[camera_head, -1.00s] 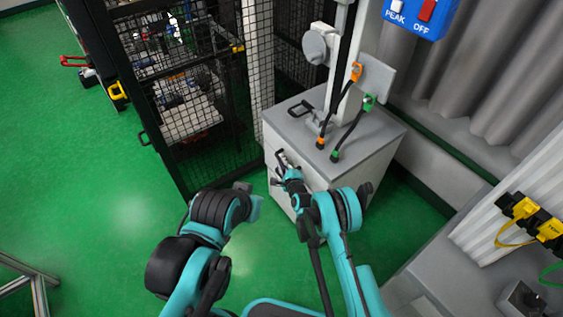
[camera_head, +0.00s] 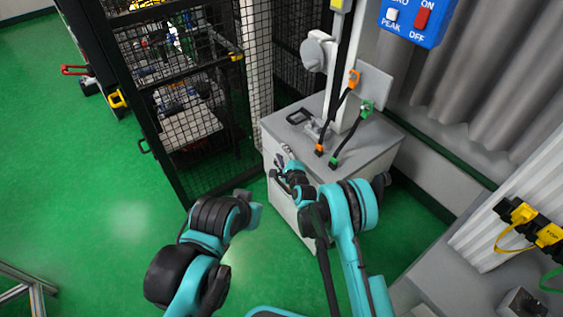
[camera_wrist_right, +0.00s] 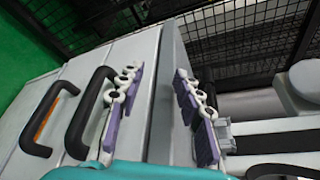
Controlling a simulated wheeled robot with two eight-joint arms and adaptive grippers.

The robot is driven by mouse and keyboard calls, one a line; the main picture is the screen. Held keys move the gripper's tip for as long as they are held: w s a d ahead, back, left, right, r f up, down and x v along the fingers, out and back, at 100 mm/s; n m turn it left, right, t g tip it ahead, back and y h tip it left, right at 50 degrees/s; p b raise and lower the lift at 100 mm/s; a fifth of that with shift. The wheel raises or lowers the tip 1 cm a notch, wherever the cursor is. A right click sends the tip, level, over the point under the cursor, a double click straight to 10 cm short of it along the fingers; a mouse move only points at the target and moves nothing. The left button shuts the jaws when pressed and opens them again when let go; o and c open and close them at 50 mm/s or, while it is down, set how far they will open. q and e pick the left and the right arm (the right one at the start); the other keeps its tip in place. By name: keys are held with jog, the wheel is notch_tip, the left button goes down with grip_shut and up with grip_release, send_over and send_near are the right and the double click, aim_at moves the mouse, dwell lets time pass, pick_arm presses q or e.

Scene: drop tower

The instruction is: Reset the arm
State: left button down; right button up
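My right gripper (camera_head: 279,166) is by the upper front edge of the grey cabinet (camera_head: 365,163). In the right wrist view its two purple-padded fingers (camera_wrist_right: 160,100) are spread apart with nothing held between them; the cabinet's upper edge runs behind the gap. Two black drawer handles (camera_wrist_right: 88,112) on the cabinet front lie left of the fingers; I cannot tell whether the nearer one touches them. My left arm (camera_head: 210,230) is bent low in the head view, and I cannot make out its gripper.
A black handle (camera_head: 299,116), a post and cables with orange (camera_head: 354,79) and green (camera_head: 366,108) ends are on the cabinet top. A black mesh cage (camera_head: 180,100) stands to the left. A blue switch box (camera_head: 415,20) is above. Green floor (camera_head: 80,205) is open at left.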

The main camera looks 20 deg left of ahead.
jog(key=shift+w+a+r, duration=0.1)
jog(key=shift+w+r, duration=0.05)
jog(key=shift+r, duration=0.1)
dwell(0.3)
jog(key=shift+r, duration=0.15)
jog(key=s+d+r+n+g+h, duration=0.3)
jog(key=d+r+n, duration=0.4)
jog(key=d+r, duration=0.95)
jog(key=s+d+r+n+h, duration=0.1)
jog(key=s+d+r+n, duration=0.15)
jog(key=s+d, duration=0.3)
jog(key=s+d+r+n+h, duration=0.1)
jog(key=s+d+r+n, duration=0.1)
jog(key=s+d+r, duration=0.4)
jog(key=s+d+f+n+g+h, duration=0.1)
jog(key=s+d+n, duration=0.1)
jog(key=s, duration=0.5)
jog(key=s+d+f+n+g+h, duration=0.1)
jog(key=s+d+f+n, duration=0.1)
jog(key=s+d, duration=0.3)
jog(key=s+d+f+n+h, duration=0.1)
jog(key=s+d, duration=0.3)
jog(key=s, duration=0.7)
jog(key=shift+f+n+g, duration=0.4)
jog(key=shift+f+n, duration=0.25)
jog(key=shift+f, duration=0.1)
